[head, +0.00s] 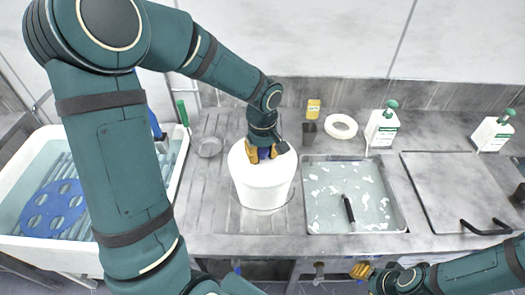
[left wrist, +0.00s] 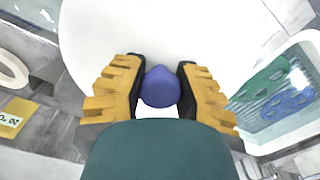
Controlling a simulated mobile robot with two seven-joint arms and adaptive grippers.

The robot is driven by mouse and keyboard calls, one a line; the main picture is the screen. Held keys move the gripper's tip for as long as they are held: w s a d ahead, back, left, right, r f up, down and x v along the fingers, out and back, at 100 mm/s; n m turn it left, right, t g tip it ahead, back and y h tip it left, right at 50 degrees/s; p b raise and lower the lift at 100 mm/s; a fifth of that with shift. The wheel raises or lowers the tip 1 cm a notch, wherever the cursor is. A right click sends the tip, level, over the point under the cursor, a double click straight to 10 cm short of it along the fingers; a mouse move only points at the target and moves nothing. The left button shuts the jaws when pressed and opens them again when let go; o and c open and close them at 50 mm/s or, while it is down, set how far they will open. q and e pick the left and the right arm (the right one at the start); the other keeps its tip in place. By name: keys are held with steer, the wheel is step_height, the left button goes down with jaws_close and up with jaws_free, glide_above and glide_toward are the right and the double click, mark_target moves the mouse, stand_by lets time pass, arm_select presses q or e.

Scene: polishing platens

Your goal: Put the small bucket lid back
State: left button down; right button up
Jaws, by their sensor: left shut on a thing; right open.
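The white small bucket (head: 264,192) stands on the steel counter. Its white lid (head: 240,160) is at the bucket's mouth and looks about level; I cannot tell whether its rim is fully seated. My left gripper (head: 263,154) is over the lid, shut on its blue knob. In the left wrist view, the yellow fingers of the gripper (left wrist: 160,80) clasp both sides of the round knob (left wrist: 161,90), with the white lid (left wrist: 170,30) behind it. My right gripper (head: 362,270) is low at the counter's front edge, away from the bucket, open and empty.
A shallow tray (head: 397,222) of water with white flakes and a black-handled tool (head: 348,208) lies right of the bucket. A white tub (head: 85,258) with blue platens is at left. A white ring (head: 341,126), dark cup (head: 309,133) and pump bottle (head: 382,128) stand behind.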

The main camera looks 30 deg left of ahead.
mark_target(262, 149)
arm_select(q)
steer(key=shift+f+b, duration=0.65)
steer(key=shift+f, duration=0.05)
stand_by(0.4)
steer(key=c, duration=0.7)
jaws_free()
steer(key=shift+r, duration=0.1)
step_height(262, 149, up, 12)
